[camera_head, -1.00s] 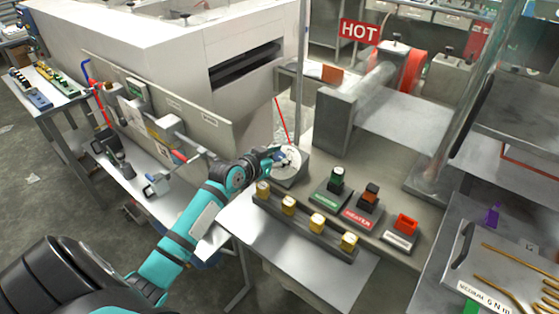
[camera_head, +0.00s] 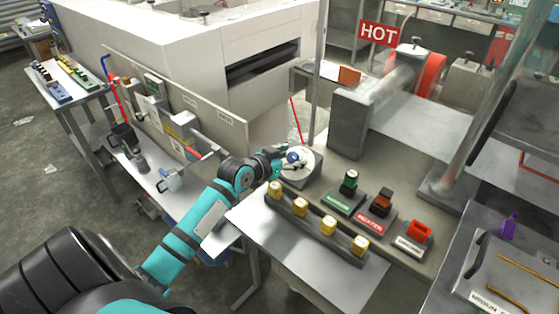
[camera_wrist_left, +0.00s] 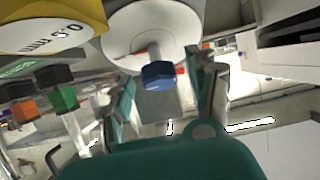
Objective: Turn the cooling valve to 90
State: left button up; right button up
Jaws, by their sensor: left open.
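The cooling valve looks to be the white round dial (camera_head: 308,168) with a blue knob (camera_head: 293,157), on a grey block at the counter's left end. In the left wrist view the dial (camera_wrist_left: 125,35) is at the top, its blue knob (camera_wrist_left: 158,76) on a short stem. My left gripper (camera_head: 281,155) is at the dial's left side. In the wrist view my left gripper (camera_wrist_left: 168,98) is open, its fingers left and right of the knob. I cannot tell whether the fingertips touch it. My right gripper is out of view.
A rail with several yellow blocks (camera_head: 330,224) runs along the counter's front. Behind it are a green button (camera_head: 349,181), a heater switch (camera_head: 383,199) and a red switch (camera_head: 419,230). A thin red rod (camera_head: 297,120) and a HOT sign (camera_head: 378,34) are behind the dial.

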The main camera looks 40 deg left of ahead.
pick_arm(q)
jog(key=d+v, duration=0.1)
jog(key=v, duration=1)
jog(key=shift+a, duration=0.5)
jog(key=shift+f, duration=0.1)
